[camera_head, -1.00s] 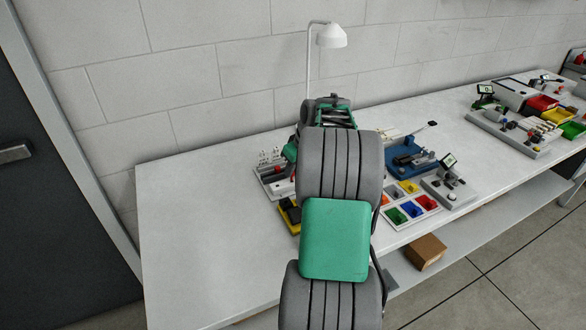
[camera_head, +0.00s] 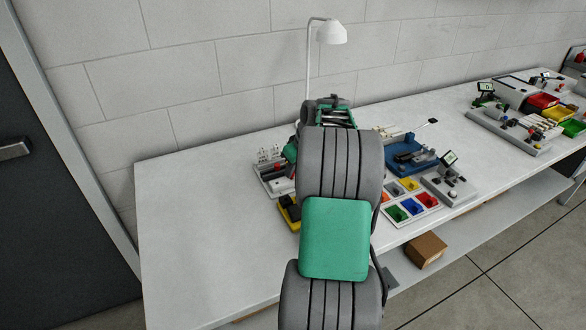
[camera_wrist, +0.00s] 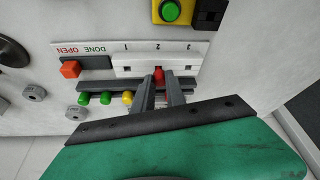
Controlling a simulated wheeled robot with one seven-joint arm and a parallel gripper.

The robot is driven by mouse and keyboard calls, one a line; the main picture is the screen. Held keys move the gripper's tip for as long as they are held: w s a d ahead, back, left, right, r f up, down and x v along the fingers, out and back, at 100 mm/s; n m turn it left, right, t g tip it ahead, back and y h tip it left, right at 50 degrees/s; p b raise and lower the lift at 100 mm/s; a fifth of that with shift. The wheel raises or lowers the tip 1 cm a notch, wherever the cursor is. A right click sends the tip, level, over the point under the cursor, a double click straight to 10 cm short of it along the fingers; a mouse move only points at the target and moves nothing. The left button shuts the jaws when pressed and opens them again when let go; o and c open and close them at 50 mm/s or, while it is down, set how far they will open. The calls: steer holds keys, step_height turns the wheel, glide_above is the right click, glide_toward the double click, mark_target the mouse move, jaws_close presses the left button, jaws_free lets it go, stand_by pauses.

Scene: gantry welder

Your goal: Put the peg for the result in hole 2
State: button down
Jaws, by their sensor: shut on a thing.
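My gripper (camera_wrist: 161,92) is shut on a red peg (camera_wrist: 158,75) in the wrist view. The peg is at the white strip (camera_wrist: 142,60) marked 1, 2 and 3, in line with the 2 and covering hole 2. I cannot tell whether its tip is inside the hole or just in front of it. The square holes under 1 (camera_wrist: 127,68) and 3 (camera_wrist: 190,68) look empty. In the head view my arm hides the gripper and the peg.
A dark rack (camera_wrist: 95,87) with green and yellow pegs lies just below the strip. An orange-red block (camera_wrist: 69,69) sits by OPEN. A green button (camera_wrist: 171,11) on a yellow box is above. The white table (camera_head: 210,220) is clear at left.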

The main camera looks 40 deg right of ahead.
steer(key=shift+f, duration=0.2)
steer(key=shift+f+b, duration=0.35)
steer(key=shift+b, duration=0.05)
stand_by(0.6)
steer(key=c, duration=1.3)
jaws_free()
steer(key=v, duration=0.7)
steer(key=shift+r, duration=0.35)
steer(key=shift+s, duration=0.15)
